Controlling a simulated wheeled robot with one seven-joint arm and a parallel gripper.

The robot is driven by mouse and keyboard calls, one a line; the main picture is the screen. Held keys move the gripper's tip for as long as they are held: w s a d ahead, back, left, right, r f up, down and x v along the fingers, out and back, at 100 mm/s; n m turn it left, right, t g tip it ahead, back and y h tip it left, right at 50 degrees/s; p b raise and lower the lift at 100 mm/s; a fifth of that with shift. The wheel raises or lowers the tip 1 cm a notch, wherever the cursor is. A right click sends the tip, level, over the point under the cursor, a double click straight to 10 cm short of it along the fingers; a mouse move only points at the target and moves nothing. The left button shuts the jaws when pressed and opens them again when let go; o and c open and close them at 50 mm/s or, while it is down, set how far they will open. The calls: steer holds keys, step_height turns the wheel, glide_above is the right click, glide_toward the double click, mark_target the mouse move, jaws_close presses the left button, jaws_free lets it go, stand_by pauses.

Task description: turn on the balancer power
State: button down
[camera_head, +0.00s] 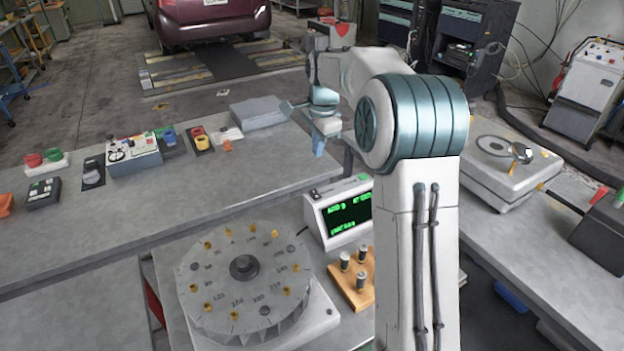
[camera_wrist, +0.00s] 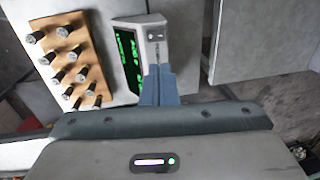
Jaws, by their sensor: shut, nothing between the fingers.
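The balancer's display box (camera_head: 313,213) is a pale box with a dark screen lit with green text. It stands behind the balancer's round dial plate (camera_head: 205,270). In the wrist view, the lit screen (camera_wrist: 128,58) is partly cut off by my fingers, and a grey control strip (camera_wrist: 155,34) with small dark marks runs beside it. A power switch cannot be made out clearly. My gripper (camera_head: 319,148) is shut and empty, with blue fingers pointing down, above and behind the box. In the wrist view, the fingertips (camera_wrist: 158,68) overlap the lower strip; contact cannot be told.
A wooden block with dark-topped pegs (camera_head: 345,290) stands beside the dial, also seen in the wrist view (camera_wrist: 68,62). A long grey bench (camera_head: 200,205) holds several coloured control boxes at left. My arm hides part of the right side.

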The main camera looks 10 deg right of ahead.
mark_target(313, 192)
steer(key=shift+w+f, duration=0.15)
steer(key=f+p, duration=0.1)
steer(key=f, duration=0.3)
steer(key=w+f, duration=0.1)
steer(key=f, duration=0.4)
steer(key=f+p, duration=0.1)
steer(key=f, duration=0.3)
steer(key=shift+w+a+f+p, duration=0.3)
steer(key=shift+w+f+p, duration=0.05)
steer(key=shift+f, duration=0.05)
